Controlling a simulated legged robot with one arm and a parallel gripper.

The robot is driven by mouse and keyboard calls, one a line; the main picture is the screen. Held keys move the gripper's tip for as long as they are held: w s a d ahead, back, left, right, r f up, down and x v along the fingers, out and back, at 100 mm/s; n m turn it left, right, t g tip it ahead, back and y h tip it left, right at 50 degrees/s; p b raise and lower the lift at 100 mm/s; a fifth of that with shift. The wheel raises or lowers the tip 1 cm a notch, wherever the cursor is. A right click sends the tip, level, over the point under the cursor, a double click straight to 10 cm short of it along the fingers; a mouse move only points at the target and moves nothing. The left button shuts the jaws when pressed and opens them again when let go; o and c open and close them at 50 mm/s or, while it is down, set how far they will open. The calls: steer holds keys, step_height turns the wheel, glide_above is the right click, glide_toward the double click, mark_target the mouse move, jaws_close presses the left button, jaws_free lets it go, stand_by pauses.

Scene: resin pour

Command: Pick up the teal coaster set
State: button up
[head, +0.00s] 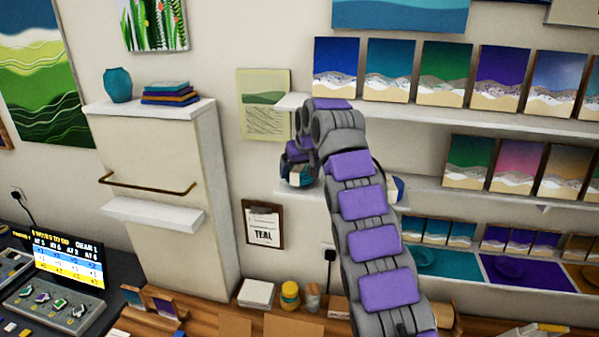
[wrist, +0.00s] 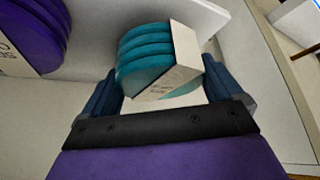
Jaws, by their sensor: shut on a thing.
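The teal coaster set (wrist: 145,52) is a stack of round teal discs in a pale paper band with small print. In the wrist view it sits between the two blue fingers of my gripper (wrist: 162,88), which is shut on it. In the head view my gripper (head: 299,158) is at the left end of the middle wall shelf. A bit of the teal set (head: 297,178) shows below it; my arm hides much of that spot. I cannot tell whether the set still touches the shelf.
A purple coaster set (wrist: 35,38) is on the left in the wrist view. White wall shelves (head: 480,193) with several dune pictures stretch right. A clipboard reading TEAL (head: 263,225) hangs below. A white cabinet (head: 160,150) stands left, with a teal vase (head: 117,85) on top.

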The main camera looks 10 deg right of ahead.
mark_target(299, 171)
steer(key=shift+w+r+p, duration=0.1)
steer(key=shift+r+p, duration=0.25)
steer(key=shift+r, duration=0.45)
steer(key=shift+f+b, duration=0.1)
steer(key=shift+b, duration=0.3)
steer(key=s+b, duration=0.4)
steer(key=shift+a, duration=0.35)
steer(key=s+a+r+b, duration=0.1)
steer(key=s+a+b, duration=0.2)
steer(key=s, duration=0.8)
steer(key=shift+s+r, duration=0.3)
steer(key=shift+s, duration=0.05)
